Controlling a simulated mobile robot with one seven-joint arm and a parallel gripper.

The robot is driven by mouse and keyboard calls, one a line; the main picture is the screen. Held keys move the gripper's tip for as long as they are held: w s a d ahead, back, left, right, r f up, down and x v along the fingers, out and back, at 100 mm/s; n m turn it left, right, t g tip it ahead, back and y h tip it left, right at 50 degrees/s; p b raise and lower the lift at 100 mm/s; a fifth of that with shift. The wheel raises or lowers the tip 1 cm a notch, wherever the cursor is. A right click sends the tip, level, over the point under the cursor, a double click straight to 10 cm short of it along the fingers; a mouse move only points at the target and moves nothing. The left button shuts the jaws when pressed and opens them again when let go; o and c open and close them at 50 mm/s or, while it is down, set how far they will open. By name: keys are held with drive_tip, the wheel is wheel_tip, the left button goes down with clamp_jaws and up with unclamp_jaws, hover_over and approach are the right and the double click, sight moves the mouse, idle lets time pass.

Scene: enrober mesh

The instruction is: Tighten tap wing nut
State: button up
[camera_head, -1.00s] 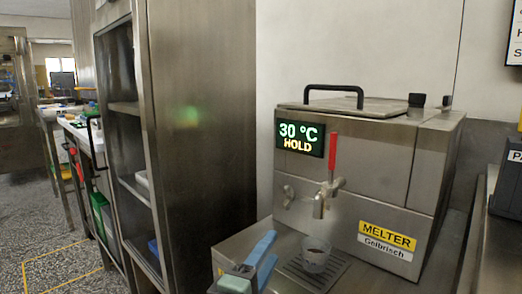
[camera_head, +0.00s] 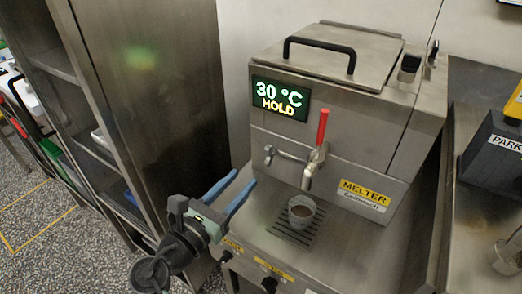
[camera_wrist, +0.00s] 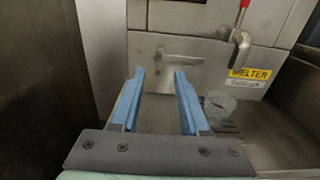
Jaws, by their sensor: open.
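The melter (camera_head: 340,165) is a steel box with a tap (camera_head: 310,170) and an upright red lever (camera_head: 322,126). A small metal fitting on its front, left of the tap (camera_head: 269,155), looks like the wing nut. In the wrist view this fitting (camera_wrist: 160,59) lies just beyond the fingertips, and the tap (camera_wrist: 238,40) is up to the right. My gripper (camera_head: 242,178) has two blue fingers, apart and empty, in front of and below the fitting. The open fingers also show in the wrist view (camera_wrist: 160,74). Neither finger visibly touches the fitting.
A steel cabinet (camera_head: 140,100) stands close on the left. A dark box (camera_head: 492,150) is on the right counter.

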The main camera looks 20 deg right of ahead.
sight(266, 154)
drive_tip(key=b+x, duration=0.2)
drive_tip(key=x, duration=0.8)
drive_tip(key=shift+w+d, duration=0.15)
clamp_jaws()
